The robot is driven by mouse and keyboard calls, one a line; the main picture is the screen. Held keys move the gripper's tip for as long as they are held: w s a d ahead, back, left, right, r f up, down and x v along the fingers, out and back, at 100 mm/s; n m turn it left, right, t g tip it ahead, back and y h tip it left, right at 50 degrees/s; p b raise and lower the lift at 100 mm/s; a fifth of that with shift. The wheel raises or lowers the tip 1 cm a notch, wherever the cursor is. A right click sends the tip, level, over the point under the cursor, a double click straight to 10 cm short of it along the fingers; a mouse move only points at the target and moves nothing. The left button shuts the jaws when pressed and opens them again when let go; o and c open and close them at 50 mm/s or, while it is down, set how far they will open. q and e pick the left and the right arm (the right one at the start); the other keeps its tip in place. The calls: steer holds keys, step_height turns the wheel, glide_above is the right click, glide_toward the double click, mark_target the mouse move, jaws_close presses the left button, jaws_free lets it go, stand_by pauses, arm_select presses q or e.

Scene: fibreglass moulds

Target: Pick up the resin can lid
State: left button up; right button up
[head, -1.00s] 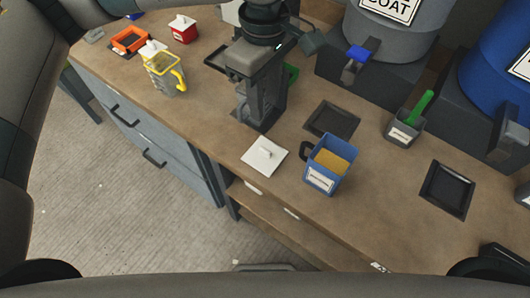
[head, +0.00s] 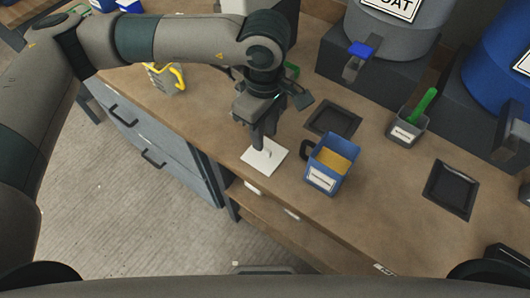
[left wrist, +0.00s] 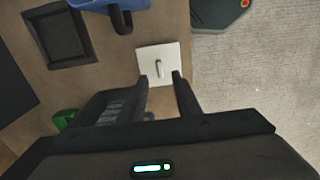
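The resin can lid appears to be the flat white square plate (head: 268,166) with a small upright handle, lying on the bench next to a blue can (head: 322,174). It also shows in the left wrist view (left wrist: 149,53), with its handle near the middle. My left gripper (head: 262,145) points down just above the lid. In the left wrist view, its two fingers (left wrist: 160,78) are apart with nothing between them, and the handle lies just beyond the fingertips. In the head view, the fingers partly cover the handle and the lid's far edge. My right gripper is not in view.
The blue can, open with yellow contents and a dark handle, stands close to the right of the lid. Dark square trays (head: 451,189) and a grey container with a green handle (head: 408,128) lie farther right. The bench's front edge (head: 226,176) is near the lid.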

mark_target(265, 149)
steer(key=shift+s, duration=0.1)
arm_select(q)
step_height(265, 149, down, 4)
steer(key=shift+f+p, duration=0.1)
steer(key=shift+p, duration=0.2)
steer(key=shift+s+f, duration=0.1)
steer(key=shift+f, duration=0.35)
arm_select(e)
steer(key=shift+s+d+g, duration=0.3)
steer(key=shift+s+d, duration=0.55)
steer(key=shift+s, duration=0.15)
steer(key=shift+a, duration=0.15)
arm_select(q)
steer(key=shift+c, duration=0.9)
jaws_close()
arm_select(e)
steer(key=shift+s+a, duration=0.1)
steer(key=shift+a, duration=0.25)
